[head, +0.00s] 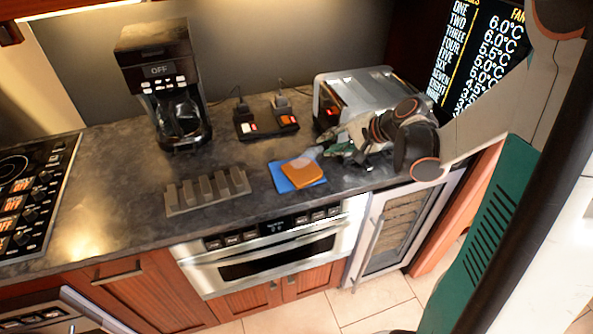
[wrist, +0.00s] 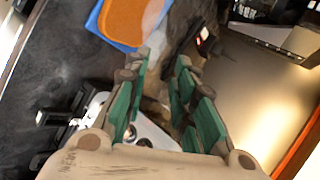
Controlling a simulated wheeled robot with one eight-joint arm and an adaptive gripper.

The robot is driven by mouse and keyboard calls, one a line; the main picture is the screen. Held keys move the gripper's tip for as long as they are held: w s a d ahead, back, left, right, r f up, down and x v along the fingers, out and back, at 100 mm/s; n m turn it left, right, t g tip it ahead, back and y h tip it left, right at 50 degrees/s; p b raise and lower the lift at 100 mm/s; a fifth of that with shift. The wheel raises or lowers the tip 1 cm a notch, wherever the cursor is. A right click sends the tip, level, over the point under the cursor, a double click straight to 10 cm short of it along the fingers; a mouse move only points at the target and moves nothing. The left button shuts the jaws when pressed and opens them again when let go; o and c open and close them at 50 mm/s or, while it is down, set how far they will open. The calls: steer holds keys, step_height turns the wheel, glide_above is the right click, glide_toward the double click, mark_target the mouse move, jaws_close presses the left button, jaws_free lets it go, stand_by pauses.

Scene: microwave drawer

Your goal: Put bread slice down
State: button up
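The bread slice (head: 301,173) is flat and orange-brown. It lies on a blue board (head: 279,178) on the dark counter, close to the front edge. My gripper (head: 328,149) is just above and to the right of the bread in the head view, beside the toaster. In the wrist view the bread (wrist: 136,18) and the blue board (wrist: 97,24) are at the top, beyond the fingertips. My gripper (wrist: 164,62) has its green-padded fingers apart, with no bread between them. The bread looks apart from the fingers.
A silver toaster (head: 350,85) stands behind my gripper. A coffee maker (head: 158,60), a grey slotted rack (head: 208,190) and two small devices with red lights (head: 266,122) share the counter. A microwave drawer (head: 275,255) is below. Bare counter (head: 110,185) lies at the left.

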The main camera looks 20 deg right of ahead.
step_height(320, 180, up, 8)
steer(key=s+d+p, duration=0.1)
steer(key=s+p, duration=0.1)
steer(key=p, duration=0.4)
